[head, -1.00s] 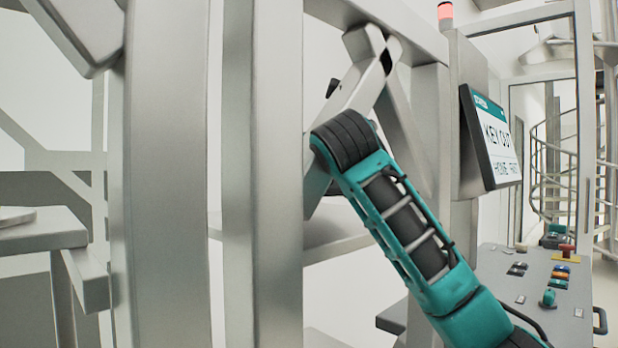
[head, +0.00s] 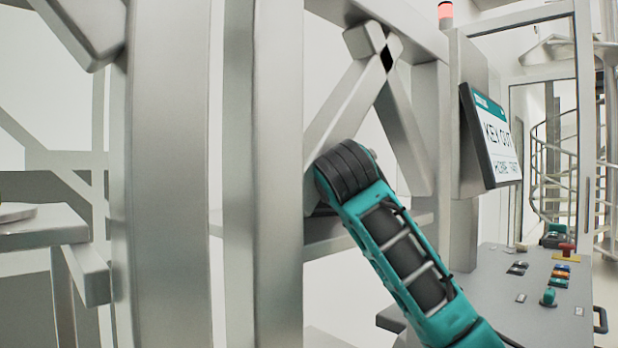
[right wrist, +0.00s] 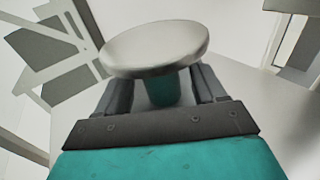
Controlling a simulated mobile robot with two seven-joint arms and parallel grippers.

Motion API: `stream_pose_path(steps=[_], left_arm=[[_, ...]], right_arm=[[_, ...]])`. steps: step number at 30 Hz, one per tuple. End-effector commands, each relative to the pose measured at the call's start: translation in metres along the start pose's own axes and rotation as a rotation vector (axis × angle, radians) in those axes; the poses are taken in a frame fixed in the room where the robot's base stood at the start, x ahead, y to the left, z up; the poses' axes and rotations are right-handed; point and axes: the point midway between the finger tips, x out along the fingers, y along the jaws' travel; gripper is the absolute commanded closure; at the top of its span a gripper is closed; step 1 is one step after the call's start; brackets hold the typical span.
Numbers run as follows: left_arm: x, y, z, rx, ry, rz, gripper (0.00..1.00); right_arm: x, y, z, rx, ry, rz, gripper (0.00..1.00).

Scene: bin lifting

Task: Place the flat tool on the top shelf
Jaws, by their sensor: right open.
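The flat tool (right wrist: 155,48) fills the upper middle of the right wrist view. It has a round, pale metal disc and a teal stem below it. My right gripper (right wrist: 160,88) is open, with one finger on each side of the teal stem. I cannot tell whether the fingers touch it. In the head view my right arm crosses the middle, and its gripper does not show. A thin grey disc (head: 17,213) lies on a shelf (head: 40,232) at the left edge; I cannot tell whether it is the same tool. My left gripper is not in view.
Thick metal posts (head: 170,180) and slanting beams stand close in front. Another shelf (head: 350,232) shows behind my right arm. A control panel (head: 545,290) with buttons and a screen (head: 492,135) stand on the right.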

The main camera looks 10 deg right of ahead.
Motion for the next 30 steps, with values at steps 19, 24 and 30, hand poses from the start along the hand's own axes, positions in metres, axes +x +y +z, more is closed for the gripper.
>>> stream_pose_path(steps=[19,24,30], left_arm=[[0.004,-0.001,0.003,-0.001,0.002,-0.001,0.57],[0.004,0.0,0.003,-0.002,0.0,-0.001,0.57],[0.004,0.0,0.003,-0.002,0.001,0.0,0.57]], right_arm=[[-0.058,0.0,0.003,-0.002,-0.004,0.002,0.31],[-0.072,0.0,0.003,-0.001,-0.002,0.001,0.31],[-0.075,0.0,0.002,-0.001,0.0,0.0,0.31]])
